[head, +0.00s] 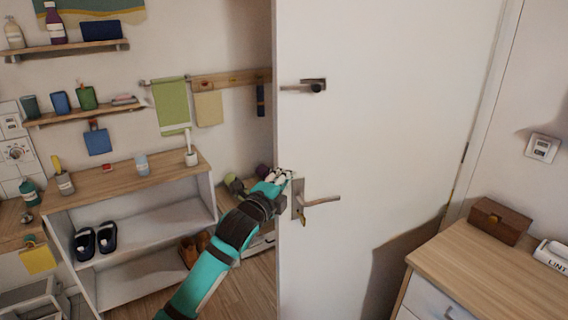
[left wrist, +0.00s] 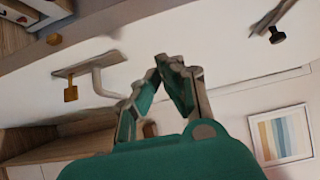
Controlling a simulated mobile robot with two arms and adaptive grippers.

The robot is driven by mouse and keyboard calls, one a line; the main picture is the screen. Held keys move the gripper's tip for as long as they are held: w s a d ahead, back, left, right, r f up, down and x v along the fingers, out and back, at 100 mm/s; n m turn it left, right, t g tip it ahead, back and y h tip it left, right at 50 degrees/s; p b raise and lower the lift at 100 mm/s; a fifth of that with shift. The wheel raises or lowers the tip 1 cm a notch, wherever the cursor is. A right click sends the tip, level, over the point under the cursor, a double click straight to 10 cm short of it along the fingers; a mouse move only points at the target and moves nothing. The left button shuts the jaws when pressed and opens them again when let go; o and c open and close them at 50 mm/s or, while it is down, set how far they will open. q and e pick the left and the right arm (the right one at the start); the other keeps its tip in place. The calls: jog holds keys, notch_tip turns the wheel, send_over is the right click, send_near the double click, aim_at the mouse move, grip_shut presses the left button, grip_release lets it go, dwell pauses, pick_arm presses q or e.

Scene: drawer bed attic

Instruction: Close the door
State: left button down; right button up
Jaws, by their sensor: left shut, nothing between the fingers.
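The white door (head: 385,110) stands open, with its free edge at the left and its hinge side at the right. A lever handle (head: 320,200) with a key below it sits near the free edge, and a latch (head: 305,86) sits higher up. My left gripper (head: 284,176) is shut and empty beside the door's free edge, close to the handle plate; I cannot tell whether it touches. In the left wrist view, my gripper's fingertips (left wrist: 168,60) meet, and the lever handle (left wrist: 104,78) shows just left of them. My right gripper is not in view.
A wooden-topped shelf unit (head: 130,182) with shoes stands left of the door. Wall shelves (head: 85,116) and hanging towels (head: 172,105) are behind. A drawer cabinet (head: 490,265) with a brown box (head: 499,221) stands at the right, near the hinge side.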

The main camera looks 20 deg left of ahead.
aim_at(291, 159)
pick_arm(q)
jog(key=w, duration=0.1)
jog(key=w+a+p, duration=0.1)
jog(key=w, duration=0.3)
jog(key=shift+a+r, duration=0.1)
jog(key=shift+a, duration=0.3)
jog(key=shift+w+a, duration=0.2)
jog(key=shift+a, duration=0.15)
jog(key=shift+d, duration=0.1)
